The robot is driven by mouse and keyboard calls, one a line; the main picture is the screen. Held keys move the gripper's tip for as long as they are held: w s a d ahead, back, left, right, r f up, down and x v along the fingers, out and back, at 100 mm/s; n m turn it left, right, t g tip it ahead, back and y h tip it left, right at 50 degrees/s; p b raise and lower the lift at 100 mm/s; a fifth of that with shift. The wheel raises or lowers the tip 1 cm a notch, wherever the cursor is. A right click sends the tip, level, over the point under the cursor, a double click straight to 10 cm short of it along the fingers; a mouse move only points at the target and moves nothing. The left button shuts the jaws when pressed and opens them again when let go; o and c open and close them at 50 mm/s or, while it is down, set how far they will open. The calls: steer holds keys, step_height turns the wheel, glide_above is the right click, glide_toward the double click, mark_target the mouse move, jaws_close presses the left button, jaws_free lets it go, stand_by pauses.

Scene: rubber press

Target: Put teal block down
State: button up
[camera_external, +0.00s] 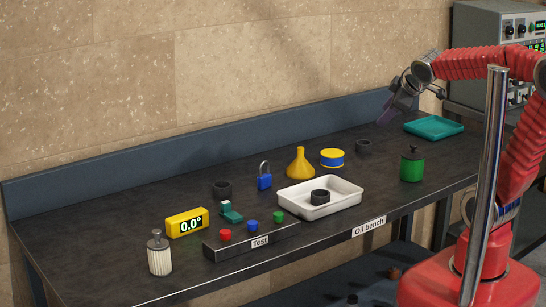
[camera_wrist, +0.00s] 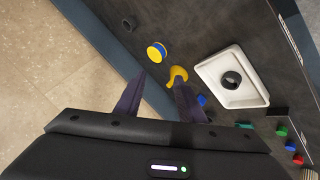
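The teal block (camera_external: 231,214) sits on the dark bench top behind the button box, right of the yellow gauge. Its shape looks stepped, and its details are too small to tell. In the wrist view a small teal piece (camera_wrist: 244,125) shows near the white tray's lower corner. My gripper (camera_external: 387,115) is raised above the back right of the bench, far from the teal block. In the wrist view my gripper (camera_wrist: 158,92) has its two purple fingers spread, with nothing held between them.
A white tray (camera_external: 345,205) holds a black ring. A yellow funnel (camera_external: 300,166), blue padlock (camera_external: 264,182), yellow-blue tin (camera_external: 332,158) and green canister (camera_external: 411,168) stand around it. The button box (camera_external: 240,247) is at the front edge.

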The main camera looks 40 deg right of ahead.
steer(key=s+a+f+m+g+y, duration=0.1)
steer(key=s+f+m, duration=0.1)
steer(key=s, duration=0.5)
steer(key=s+a+f+m+g+y, duration=0.1)
steer(key=s+a+f+m+g, duration=0.1)
steer(key=s+m, duration=0.3)
steer(key=shift+s+a+f, duration=0.15)
steer(key=shift+s+f, duration=0.6)
steer(key=shift+s, duration=0.15)
